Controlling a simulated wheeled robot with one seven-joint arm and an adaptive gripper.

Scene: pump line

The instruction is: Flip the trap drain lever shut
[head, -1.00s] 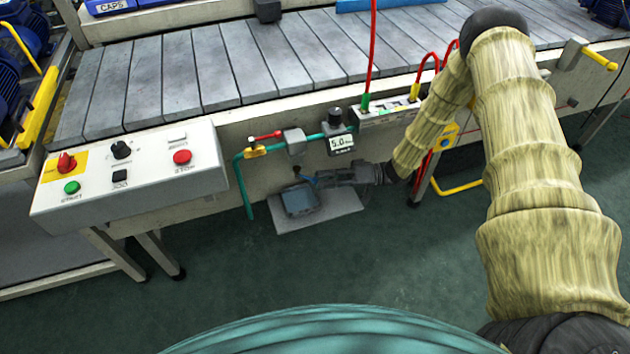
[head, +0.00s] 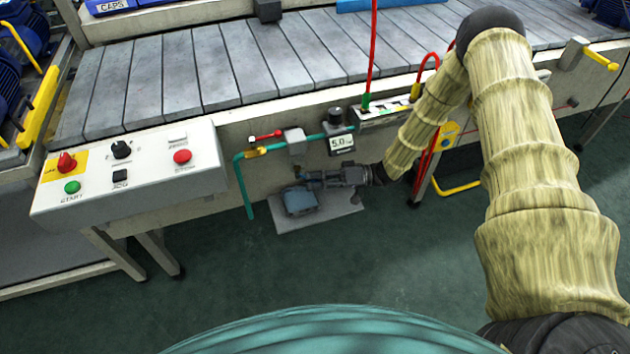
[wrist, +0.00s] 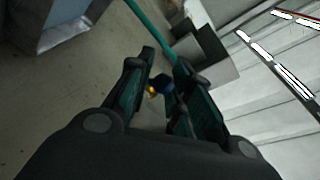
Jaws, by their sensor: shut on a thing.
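The trap drain lever shows in the wrist view as a small dark blue handle (wrist: 165,82) beside a bit of yellow brass (wrist: 152,92). My gripper (wrist: 163,66) has its two fingers on either side of the blue handle and is shut on it. In the head view my gripper (head: 301,178) reaches in from the right, below the grey trap body (head: 295,142). There the lever is mostly hidden by the fingers, and I cannot tell its exact angle.
A blue-grey box (head: 300,202) stands on a grey plate (head: 345,208) just below my gripper. A teal pipe (head: 243,185) runs down at the left. A red-handled valve (head: 263,136) and a gauge reading 5.0 (head: 341,143) sit above. The green floor in front is clear.

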